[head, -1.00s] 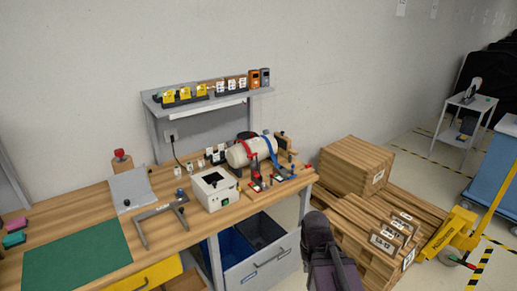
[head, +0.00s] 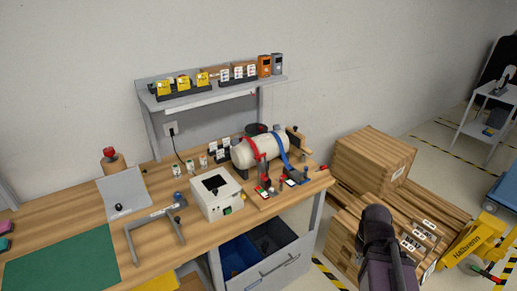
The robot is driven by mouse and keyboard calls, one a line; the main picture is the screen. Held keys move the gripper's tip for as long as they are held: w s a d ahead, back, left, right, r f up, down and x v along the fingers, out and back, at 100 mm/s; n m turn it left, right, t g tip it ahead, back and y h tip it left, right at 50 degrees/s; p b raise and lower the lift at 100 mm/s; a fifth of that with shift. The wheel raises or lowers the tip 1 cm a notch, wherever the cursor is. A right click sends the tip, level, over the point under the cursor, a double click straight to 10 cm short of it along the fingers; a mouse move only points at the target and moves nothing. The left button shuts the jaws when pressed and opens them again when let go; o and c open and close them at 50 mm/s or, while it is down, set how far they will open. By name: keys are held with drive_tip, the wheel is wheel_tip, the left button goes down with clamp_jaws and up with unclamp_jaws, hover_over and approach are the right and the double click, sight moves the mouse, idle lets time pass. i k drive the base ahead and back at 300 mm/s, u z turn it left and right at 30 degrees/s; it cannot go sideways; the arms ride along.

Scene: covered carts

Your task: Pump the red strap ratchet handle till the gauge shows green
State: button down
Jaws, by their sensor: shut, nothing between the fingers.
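A pale tank (head: 243,156) lies on its side at the right end of the workbench, with a red strap (head: 255,149) and a blue strap (head: 281,146) around it. The red strap runs down to a ratchet with a red and dark handle (head: 264,184) at the front of the tank. A similar blue ratchet (head: 294,177) sits to its right. The gauge is too small to read. A dark part of my arm (head: 376,240) rises at the bottom, right of the bench. My gripper's fingers are not visible.
A white box device (head: 217,204) stands close left of the red ratchet. A grey shelf (head: 215,93) is behind. Wooden crates (head: 372,160) stand right of the bench, with a yellow pallet jack (head: 466,245) beyond. A green mat (head: 65,262) covers the bench's left front.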

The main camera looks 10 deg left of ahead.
sight(262, 167)
drive_tip(key=u, duration=0.1)
drive_tip(key=i, duration=0.85)
drive_tip(key=u, duration=0.35)
